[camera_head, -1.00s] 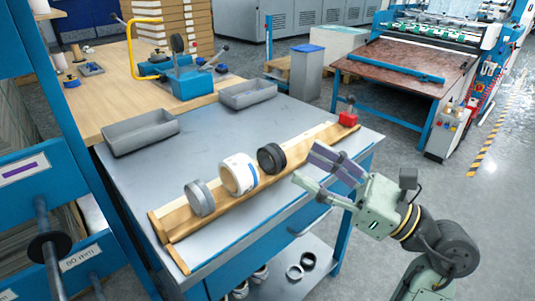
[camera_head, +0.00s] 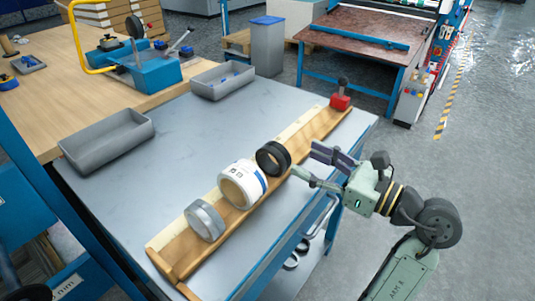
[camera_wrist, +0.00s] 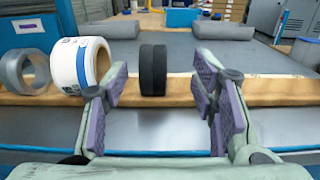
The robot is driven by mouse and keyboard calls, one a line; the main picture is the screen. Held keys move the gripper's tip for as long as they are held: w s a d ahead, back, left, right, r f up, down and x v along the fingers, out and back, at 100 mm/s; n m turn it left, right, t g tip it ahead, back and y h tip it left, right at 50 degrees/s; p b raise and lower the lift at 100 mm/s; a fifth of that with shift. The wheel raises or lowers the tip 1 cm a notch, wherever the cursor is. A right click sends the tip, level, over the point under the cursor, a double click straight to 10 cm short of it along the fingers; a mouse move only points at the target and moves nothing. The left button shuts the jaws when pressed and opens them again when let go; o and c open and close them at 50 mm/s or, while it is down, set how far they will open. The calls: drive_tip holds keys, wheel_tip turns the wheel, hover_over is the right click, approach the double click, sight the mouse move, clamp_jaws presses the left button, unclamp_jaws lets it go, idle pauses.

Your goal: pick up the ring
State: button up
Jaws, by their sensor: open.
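A black ring (camera_head: 272,158) stands on edge in a wooden trough (camera_head: 190,250) on the grey workbench. It also shows upright in the middle of the wrist view (camera_wrist: 153,70). My gripper (camera_head: 305,162) is open, with purple-padded fingers, just right of the black ring in the head view. In the wrist view the black ring appears between the two fingers but beyond them, apart from the pads. A white roll (camera_head: 250,172) with a blue stripe and a grey ring (camera_head: 205,221) stand in the same trough, left of the black ring.
Two grey trays (camera_head: 110,145) (camera_head: 222,79) lie at the bench's back. A red block with a dark knob (camera_head: 341,101) is at the trough's far end. Rings lie on the lower shelf. The bench surface (camera_head: 180,150) behind the trough is mostly clear.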

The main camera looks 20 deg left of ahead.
sight(276, 148)
drive_tip(key=x, duration=0.3)
drive_tip(key=shift+a+r+p, duration=0.1)
drive_tip(key=shift+a+p, duration=0.2)
drive_tip(key=shift+p, duration=0.05)
drive_tip(key=x, duration=0.1)
drive_tip(key=p+x, duration=0.1)
drive_tip(key=x, duration=0.1)
drive_tip(key=p+x, duration=0.1)
drive_tip(key=x, duration=0.1)
drive_tip(key=shift+s+a, duration=0.1)
drive_tip(key=shift+s, duration=0.25)
drive_tip(key=shift+w+a, duration=0.2)
drive_tip(key=shift+a, duration=0.1)
drive_tip(key=shift+c, duration=0.3)
clamp_jaws()
